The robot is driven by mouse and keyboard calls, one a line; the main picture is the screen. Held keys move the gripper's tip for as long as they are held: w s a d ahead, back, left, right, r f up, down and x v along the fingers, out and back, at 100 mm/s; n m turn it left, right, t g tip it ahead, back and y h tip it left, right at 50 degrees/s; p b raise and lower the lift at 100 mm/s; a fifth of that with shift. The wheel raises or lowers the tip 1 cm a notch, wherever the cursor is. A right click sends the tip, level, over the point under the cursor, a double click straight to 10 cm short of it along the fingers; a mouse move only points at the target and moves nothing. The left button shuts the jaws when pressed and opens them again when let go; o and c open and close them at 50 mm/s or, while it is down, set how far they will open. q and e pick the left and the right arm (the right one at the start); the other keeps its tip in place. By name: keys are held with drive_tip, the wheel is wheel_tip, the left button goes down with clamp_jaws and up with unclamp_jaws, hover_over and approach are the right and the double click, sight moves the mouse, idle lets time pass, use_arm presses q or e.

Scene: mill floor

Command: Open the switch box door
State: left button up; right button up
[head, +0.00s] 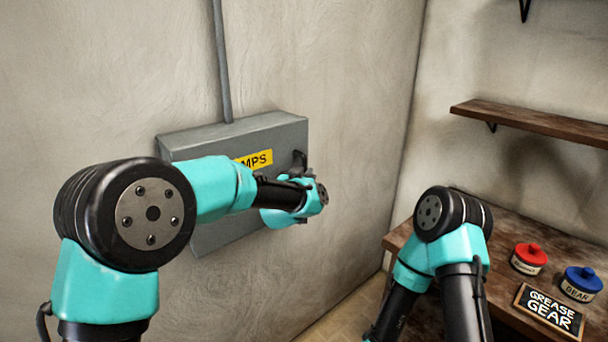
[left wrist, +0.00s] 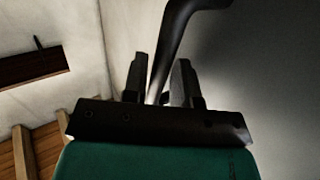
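The grey switch box (head: 215,236) hangs on the wall left of centre in the head view, its door looking closed. A yellow label (head: 258,159) ending in "MPS" is partly hidden by my left arm. A dark handle (head: 299,158) stands out near the door's right side; it also shows in the left wrist view (left wrist: 184,22). My left gripper (left wrist: 160,78) is at the handle, with the handle passing between its two close-set fingers. Whether both fingers press on it is not clear. My right gripper is outside the views; only its arm shows.
A wooden bench (head: 515,228) at the right carries a red pot (head: 529,259), a blue pot (head: 580,284) and a "Grease Gear" sign (head: 549,311). A shelf (head: 530,121) is above. A conduit (head: 221,60) runs up from the box. The wall right of the box is bare.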

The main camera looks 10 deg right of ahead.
use_arm(q)
drive_tip(key=shift+w+d, duration=0.15)
drive_tip(key=shift+w, duration=0.2)
clamp_jaws()
